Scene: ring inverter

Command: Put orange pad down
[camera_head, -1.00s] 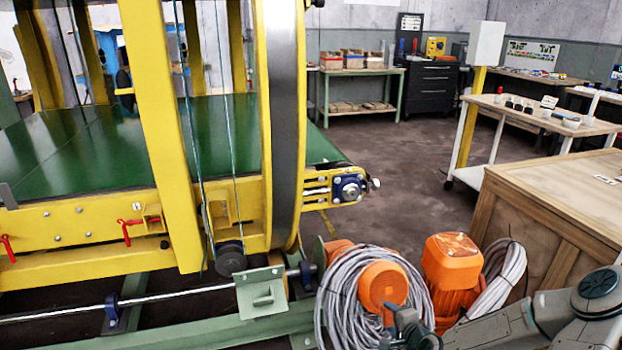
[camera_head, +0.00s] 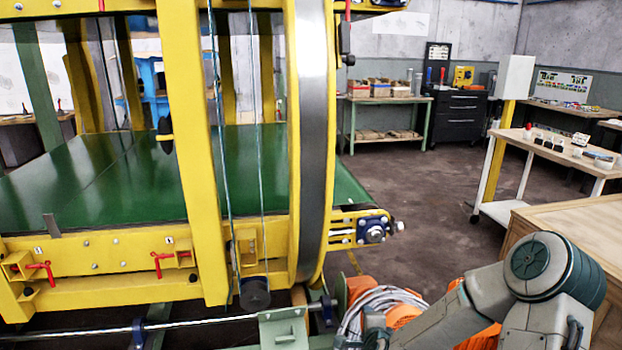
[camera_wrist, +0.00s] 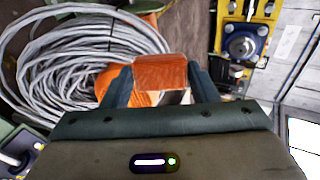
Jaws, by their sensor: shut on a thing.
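The orange pad (camera_wrist: 160,72) is a small block with a flat orange face, between the two fingers of my gripper (camera_wrist: 160,86) in the wrist view. The gripper is shut on it, one finger on each side. Behind and below the pad are a round orange part (camera_wrist: 118,84) and a coil of grey cable (camera_wrist: 70,50). I cannot tell whether the pad touches them. In the head view my arm reaches in from the lower right over the orange motor parts (camera_head: 362,288). The pad cannot be told apart there.
A yellow ring machine (camera_head: 190,150) with a green belt (camera_head: 130,180) fills the left. A blue bearing block (camera_head: 372,231) juts out at its right; it also shows in the wrist view (camera_wrist: 242,45). Open floor (camera_head: 430,200) lies between.

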